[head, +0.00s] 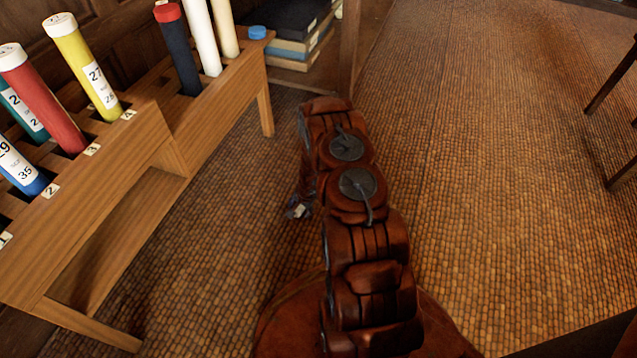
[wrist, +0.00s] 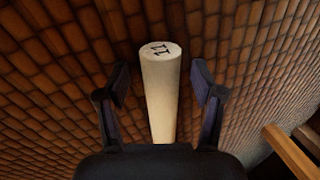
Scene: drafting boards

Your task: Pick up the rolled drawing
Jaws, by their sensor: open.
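A cream roll (wrist: 162,95) with "11" marked on its round end shows in the wrist view, with the brown floor behind it. I take it for the rolled drawing. My gripper (wrist: 160,75) is open, with one dark finger on each side of the roll and a visible gap on both sides. The roll's lower end is hidden behind the gripper body. In the head view my arm hides the roll and most of the gripper.
A wooden rack (head: 150,130) with numbered slots holds several coloured tubes, including a red tube (head: 45,105) and a yellow tube (head: 85,65), left of my arm. Stacked books (head: 295,50) lie on a shelf at the back.

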